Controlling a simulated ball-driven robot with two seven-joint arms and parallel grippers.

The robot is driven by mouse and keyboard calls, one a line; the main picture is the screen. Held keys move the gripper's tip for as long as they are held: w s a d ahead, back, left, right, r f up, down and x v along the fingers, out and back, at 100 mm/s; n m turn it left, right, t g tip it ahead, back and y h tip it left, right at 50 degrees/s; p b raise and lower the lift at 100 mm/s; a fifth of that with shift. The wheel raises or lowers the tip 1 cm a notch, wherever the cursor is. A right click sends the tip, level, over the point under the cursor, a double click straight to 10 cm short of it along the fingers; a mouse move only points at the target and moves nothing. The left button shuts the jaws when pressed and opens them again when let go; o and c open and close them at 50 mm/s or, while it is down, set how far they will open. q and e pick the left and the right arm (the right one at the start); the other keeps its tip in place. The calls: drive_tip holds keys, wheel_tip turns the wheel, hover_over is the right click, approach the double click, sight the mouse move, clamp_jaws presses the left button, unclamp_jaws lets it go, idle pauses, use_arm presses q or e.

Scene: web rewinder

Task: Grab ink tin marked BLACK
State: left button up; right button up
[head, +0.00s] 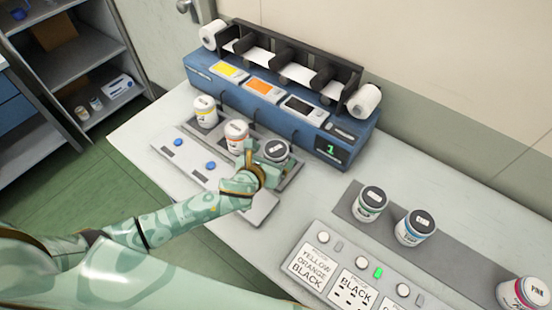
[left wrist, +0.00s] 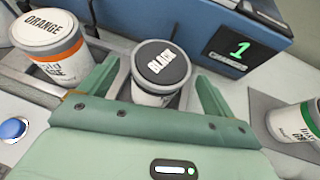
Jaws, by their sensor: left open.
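The ink tin marked BLACK (left wrist: 160,68) has a dark lid with white lettering and a white body. In the head view the BLACK tin (head: 276,151) stands upright at the right end of a row of three tins, in front of the blue machine. My left gripper (head: 259,160) is right at the tin. In the left wrist view the open fingers of the left gripper (left wrist: 155,95) lie on either side of the tin's body, with small gaps visible. The tin's lower part is hidden by the gripper. My right gripper is not in view.
The ORANGE tin (head: 236,135) stands close to the left of the gripper, and a yellow-labelled tin (head: 204,112) beyond it. The blue rewinder (head: 225,85) stands behind. A grey strip with other tins (head: 415,228) and a button panel (head: 355,275) lie to the right.

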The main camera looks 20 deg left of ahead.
use_arm(q)
drive_tip(key=x, duration=0.3)
drive_tip(key=shift+f+b, duration=0.3)
drive_tip(key=shift+b, duration=0.1)
drive_tip(key=shift+r, duration=0.1)
drive_tip(key=shift+r, duration=0.1)
drive_tip(key=c, duration=1.5)
